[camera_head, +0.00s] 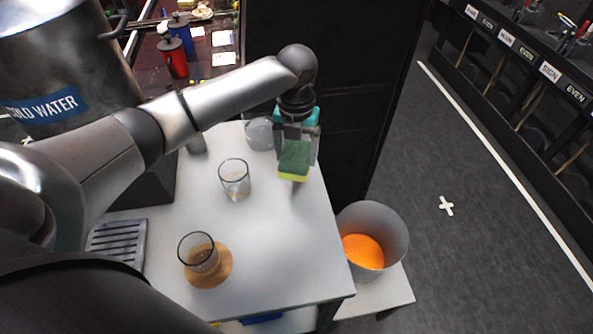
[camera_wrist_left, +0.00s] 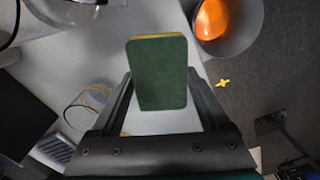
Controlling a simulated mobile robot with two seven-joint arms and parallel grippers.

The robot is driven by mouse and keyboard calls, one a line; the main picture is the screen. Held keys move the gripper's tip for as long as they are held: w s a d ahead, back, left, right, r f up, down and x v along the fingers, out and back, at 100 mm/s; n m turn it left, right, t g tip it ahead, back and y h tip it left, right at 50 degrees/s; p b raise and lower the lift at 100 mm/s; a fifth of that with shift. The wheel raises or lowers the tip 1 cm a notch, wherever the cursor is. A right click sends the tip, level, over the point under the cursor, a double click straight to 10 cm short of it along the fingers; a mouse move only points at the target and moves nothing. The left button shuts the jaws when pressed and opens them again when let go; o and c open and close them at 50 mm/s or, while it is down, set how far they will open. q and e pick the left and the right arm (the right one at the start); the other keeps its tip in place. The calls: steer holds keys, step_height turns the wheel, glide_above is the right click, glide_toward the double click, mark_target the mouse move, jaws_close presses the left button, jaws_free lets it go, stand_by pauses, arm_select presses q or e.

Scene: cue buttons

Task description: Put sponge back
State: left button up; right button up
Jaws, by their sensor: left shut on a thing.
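A green and yellow sponge (camera_head: 294,160) is held between the fingers of my left gripper (camera_head: 297,142), above the right side of the white table (camera_head: 262,230). In the left wrist view the sponge (camera_wrist_left: 158,72) shows its dark green face, with a yellow edge at the top, between the two fingers of my left gripper (camera_wrist_left: 165,100). The left gripper is shut on it. A faint shadow lies on the table under the sponge. My right gripper is in neither view.
A glass (camera_head: 234,179) stands mid-table, and another glass (camera_head: 199,254) stands on a brown round patch nearer the front. A grey bucket (camera_head: 388,226) with orange inside stands right of the table. A slotted grate (camera_head: 117,243) lies at the left, below the large metal container (camera_head: 75,62).

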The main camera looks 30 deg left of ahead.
mark_target(296, 156)
arm_select(q)
steer(key=shift+f+b, duration=0.45)
steer(key=shift+f, duration=2.4)
steer(key=shift+f, duration=0.1)
steer(key=o, duration=1)
steer(key=shift+o, duration=0.2)
step_height(296, 156, up, 12)
steer(key=shift+r+p, duration=0.2)
steer(key=shift+p, duration=0.9)
steer(key=shift+f, duration=0.1)
